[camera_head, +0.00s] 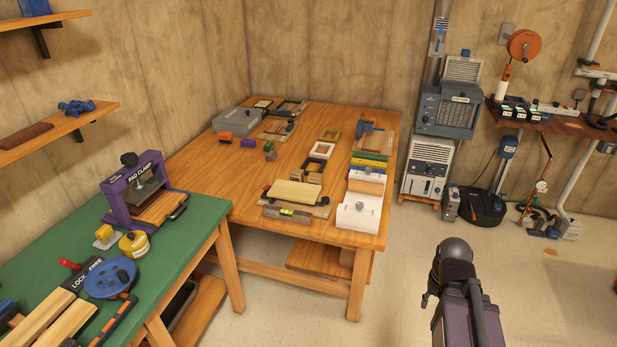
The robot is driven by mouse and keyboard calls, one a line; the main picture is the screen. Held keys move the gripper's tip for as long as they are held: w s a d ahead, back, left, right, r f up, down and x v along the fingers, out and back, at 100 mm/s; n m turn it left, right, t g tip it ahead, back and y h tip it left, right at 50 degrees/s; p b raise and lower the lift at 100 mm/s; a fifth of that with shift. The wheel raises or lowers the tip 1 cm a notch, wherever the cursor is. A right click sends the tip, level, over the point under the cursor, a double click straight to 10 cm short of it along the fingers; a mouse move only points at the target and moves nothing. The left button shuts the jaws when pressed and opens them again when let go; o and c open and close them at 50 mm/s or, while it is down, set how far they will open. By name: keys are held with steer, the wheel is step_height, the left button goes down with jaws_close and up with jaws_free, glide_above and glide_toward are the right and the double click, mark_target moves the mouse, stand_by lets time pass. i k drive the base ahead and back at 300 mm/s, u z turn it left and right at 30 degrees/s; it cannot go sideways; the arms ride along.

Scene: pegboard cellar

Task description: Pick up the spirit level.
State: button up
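The spirit level (287,212) appears to be the small bar with a bright yellow-green vial near the front edge of the wooden table (240,205). It lies in front of a pale wooden block (295,192) on a board, close to it; whether they touch is unclear. Part of my arm, dark and purple-grey, rises at the lower right, over the floor and well apart from the table. No gripper fingers can be made out, and nothing is seen held.
More frames, boards and a grey case (238,121) lie further back. A green-topped bench (190,215) with a purple pad clamp (143,190) stands at the left.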

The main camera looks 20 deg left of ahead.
mark_target(303, 218)
steer(key=u, duration=0.05)
steer(key=i, duration=0.75)
steer(key=u, duration=0.6)
steer(key=i, duration=0.55)
steer(key=u, duration=0.3)
